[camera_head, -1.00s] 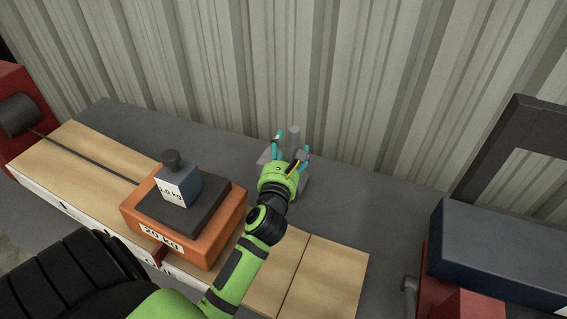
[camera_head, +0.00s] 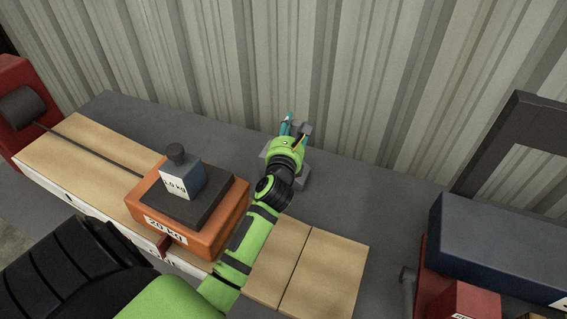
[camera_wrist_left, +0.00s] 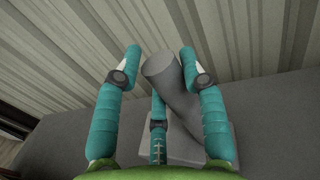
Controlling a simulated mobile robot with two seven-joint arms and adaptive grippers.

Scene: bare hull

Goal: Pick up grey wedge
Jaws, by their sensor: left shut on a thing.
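My left gripper (camera_head: 296,126) is at the back of the grey bench, by the corrugated wall. Its teal fingers, also in the left wrist view (camera_wrist_left: 161,58), are closed around a grey upright piece with a round top (camera_wrist_left: 172,85). This piece leans in the wrist picture and lies against the right finger. It rises from a flat grey base (camera_wrist_left: 205,148), which also shows beside the gripper in the head view (camera_head: 303,179). I see no clear wedge shape; whether this piece is the grey wedge I cannot tell. My right gripper is not in view.
An orange 20 kg block (camera_head: 190,232) carries a dark plate (camera_head: 213,205) and a blue-grey weight (camera_head: 183,182), left of my left arm. Wooden boards (camera_head: 322,265) line the bench front. A dark blue block (camera_head: 500,250) stands at right. The bench right of the gripper is clear.

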